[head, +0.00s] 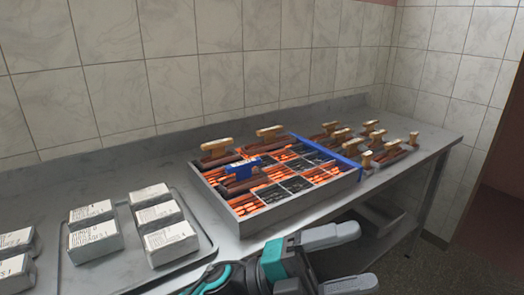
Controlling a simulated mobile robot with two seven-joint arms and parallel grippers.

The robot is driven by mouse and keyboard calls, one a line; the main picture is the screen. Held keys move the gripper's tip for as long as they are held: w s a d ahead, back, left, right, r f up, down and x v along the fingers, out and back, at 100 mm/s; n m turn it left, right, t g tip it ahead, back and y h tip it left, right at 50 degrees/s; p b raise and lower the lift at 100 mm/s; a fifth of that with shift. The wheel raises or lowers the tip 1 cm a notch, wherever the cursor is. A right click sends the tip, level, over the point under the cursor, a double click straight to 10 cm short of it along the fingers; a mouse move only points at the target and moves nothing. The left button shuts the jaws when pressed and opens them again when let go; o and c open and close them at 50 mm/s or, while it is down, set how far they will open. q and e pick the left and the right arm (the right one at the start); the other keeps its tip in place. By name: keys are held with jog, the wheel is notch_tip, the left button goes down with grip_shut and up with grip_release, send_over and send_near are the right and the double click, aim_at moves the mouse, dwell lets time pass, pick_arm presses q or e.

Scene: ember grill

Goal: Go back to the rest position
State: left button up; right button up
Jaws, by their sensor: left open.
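My left gripper (343,260) shows at the bottom middle, with its two grey fingers spread apart and nothing between them. It is in front of the counter's front edge, just below the grill tray (288,215). The rest of my left arm runs off the bottom of the picture. My right gripper does not show.
The grey counter (160,168) holds the grill tray with glowing orange and dark cells, wooden-handled pieces (217,144) and a blue divider (326,151). More wooden-handled pieces (374,127) stand at its right. A tray (207,243) with white labelled blocks (170,241) lies left.

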pick_arm(q)
jog(key=w+a+f+n+t+y, duration=0.4)
jog(key=a+f+n+t+y, duration=0.35)
jog(key=n+t, duration=0.4)
jog(key=w+a+f+n+t+y, duration=0.3)
jog(key=a+f+n+t+y, duration=0.45)
jog(key=n, duration=0.65)
jog(key=s+a+f+n+g+y, duration=0.2)
jog(key=s+a+f+n+g, duration=0.1)
jog(key=s+a+f, duration=0.3)
jog(key=s+a+f+n+g+y, duration=0.2)
jog(key=s+a+f, duration=0.4)
jog(key=f, duration=0.5)
jog(key=shift+a+n+g+y, duration=0.4)
jog(key=shift+a+n+y, duration=0.4)
jog(key=shift+a+n, duration=0.3)
jog(key=shift+d+f, duration=0.1)
